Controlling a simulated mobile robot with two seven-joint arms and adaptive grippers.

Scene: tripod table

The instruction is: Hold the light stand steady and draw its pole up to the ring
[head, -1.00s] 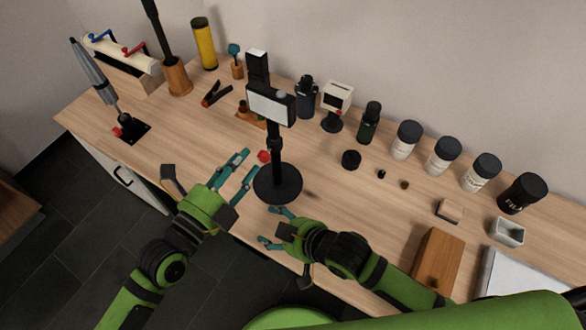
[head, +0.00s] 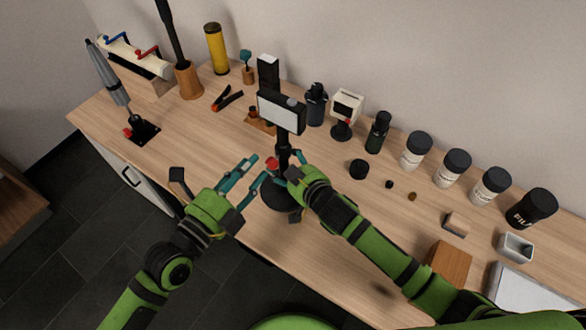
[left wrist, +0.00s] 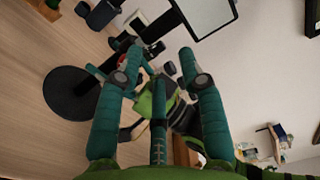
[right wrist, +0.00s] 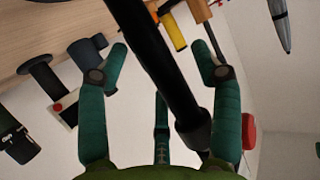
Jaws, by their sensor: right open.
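The light stand has a round black base (head: 279,196), a black pole (head: 283,150) and a white lamp panel (head: 281,113); it stands upright. A red knob (head: 271,164) sits on the pole's side. My right gripper (right wrist: 160,48) is open, with the pole (right wrist: 150,45) running between its fingers; contact is unclear. My left gripper (left wrist: 160,52) is open just left of the pole in the head view, fingers pointing at it, nothing between them. The left wrist view also shows the base (left wrist: 72,94) and the panel (left wrist: 208,14). I cannot make out a ring.
Behind the stand are a dark bottle (head: 316,104) and a small white device (head: 346,110). Several white jars with black lids (head: 416,150) line the right back. A clamp (head: 227,98) lies at back left. The table's front edge is close to the base.

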